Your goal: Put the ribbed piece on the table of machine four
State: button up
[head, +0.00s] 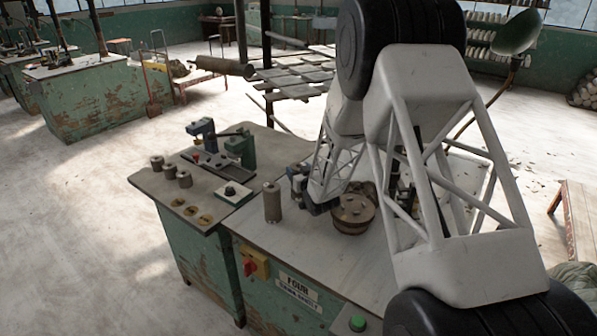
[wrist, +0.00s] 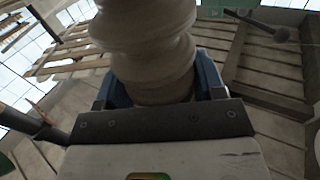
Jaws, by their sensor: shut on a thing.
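The ribbed piece (wrist: 145,48) is pale, with thick rounded rings, and fills the upper middle of the wrist view. My gripper (wrist: 160,92) is shut on it, with a blue finger on either side of its lower part. The top of the piece is cut off by the frame. The table of machine four (head: 250,232) is a grey top on a worn green base, with a sign reading FOUR (head: 298,291). In the head view my arm hangs over this table and hides much of its right side. I cannot clearly make out the held piece there.
On the table stand a grey-brown cylinder (head: 272,202) and a round wooden tub (head: 353,214). The adjoining bench (head: 150,186) holds small cylinders and a clamp device (head: 238,147). A green button (head: 357,323) sits at the front edge. The table's front strip is clear.

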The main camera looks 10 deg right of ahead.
jog(key=shift+f, duration=0.1)
dwell(0.3)
jog(key=o, duration=1.3)
jog(key=shift+v, duration=6)
jog(key=shift+r, duration=0.25)
